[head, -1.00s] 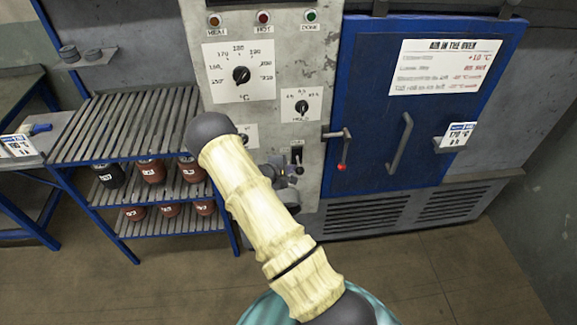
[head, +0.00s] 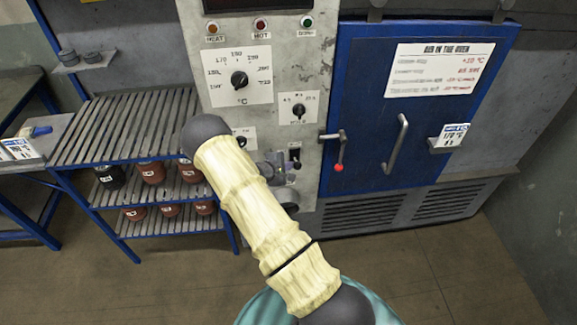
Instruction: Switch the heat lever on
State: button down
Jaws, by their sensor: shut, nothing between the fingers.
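The heat lever (head: 296,160) is a small dark switch low on the right side of the grey control panel (head: 312,75). It is too small and too close to my gripper to tell which way it points. My gripper (head: 281,171) is shut and empty, just left of and slightly below the lever. I cannot tell whether it touches it. My own arm hides part of the lower panel. The orange lamp labelled HEAT (head: 212,28) is at the top left of the panel; I cannot tell whether it is lit.
A large temperature dial (head: 239,80) and a smaller knob (head: 299,110) sit above the lever. A slatted rack (head: 130,125) with jars stands left. The floor at right is clear.

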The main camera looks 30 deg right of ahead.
jog(key=shift+r+p, duration=0.5)
jog(key=shift+r, duration=0.1)
notch_tip(320, 180, down, 3)
jog(key=w+a+b, duration=0.1)
jog(key=w+a, duration=0.1)
jog(key=w, duration=0.1)
jog(key=w+r+b+v, duration=0.1)
jog(key=b+v, duration=0.1)
jog(key=v, duration=0.7)
jog(key=shift+d+r+b, duration=0.25)
jog(key=shift+r+b, duration=0.15)
jog(key=shift+r, duration=0.1)
jog(key=shift+w, duration=0.1)
